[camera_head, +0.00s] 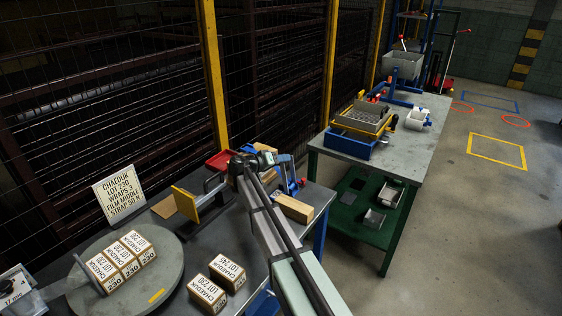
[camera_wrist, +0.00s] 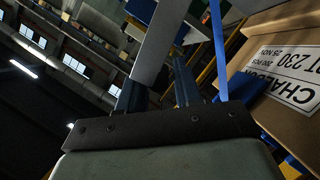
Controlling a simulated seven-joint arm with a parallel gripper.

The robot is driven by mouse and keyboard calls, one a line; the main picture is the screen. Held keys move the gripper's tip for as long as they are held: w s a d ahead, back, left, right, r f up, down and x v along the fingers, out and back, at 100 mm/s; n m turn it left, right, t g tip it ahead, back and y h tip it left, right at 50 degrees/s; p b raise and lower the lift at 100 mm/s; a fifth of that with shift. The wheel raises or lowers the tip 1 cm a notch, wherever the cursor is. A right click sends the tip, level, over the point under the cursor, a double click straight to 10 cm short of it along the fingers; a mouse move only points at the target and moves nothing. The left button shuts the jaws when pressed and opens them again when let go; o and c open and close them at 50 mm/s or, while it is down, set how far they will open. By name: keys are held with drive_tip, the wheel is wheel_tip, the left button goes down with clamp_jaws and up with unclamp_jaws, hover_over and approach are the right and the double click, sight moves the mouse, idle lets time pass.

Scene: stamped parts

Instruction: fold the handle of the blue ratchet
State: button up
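In the wrist view, the two dark blue fingers of my gripper (camera_wrist: 158,92) stand apart with a gap between them. A grey bar (camera_wrist: 160,35) runs upward from behind that gap; I cannot tell whether it touches a finger. A thin blue strap (camera_wrist: 218,50) runs past the right finger. In the head view, a blue part (camera_head: 288,172) shows at the end of my arm, beside a wooden-coloured block; it is too small to tell whether it is the ratchet or part of my gripper. The ratchet's handle cannot be made out clearly.
A carton (camera_wrist: 285,65) with a printed label is close at the right in the wrist view. Labelled boxes (camera_head: 122,262) stand on a round turntable (camera_head: 165,285), with two more boxes beside it. A red tray (camera_head: 222,160) and a yellow plate (camera_head: 185,203) are left of my arm.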

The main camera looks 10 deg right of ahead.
drive_tip(key=shift+f, duration=0.1)
clamp_jaws()
drive_tip(key=shift+a, duration=0.1)
drive_tip(key=shift+s, duration=0.15)
drive_tip(key=shift+s+d+f+m+t+y, duration=0.7)
drive_tip(key=shift+s+d+f+m, duration=0.65)
drive_tip(key=shift+s+d, duration=0.6)
drive_tip(key=shift+s+d+f+m+t+y, duration=0.5)
drive_tip(key=shift+s+d+f+m+y, duration=0.4)
drive_tip(key=shift+s+d+f+m, duration=0.7)
drive_tip(key=shift+s+d+f+m+t+y, duration=0.75)
drive_tip(key=shift+s+d+m, duration=0.5)
drive_tip(key=shift+s+d, duration=0.95)
drive_tip(key=shift+d+f, duration=0.15)
drive_tip(key=shift+o, duration=1.4)
unclamp_jaws()
drive_tip(key=shift+w, duration=0.1)
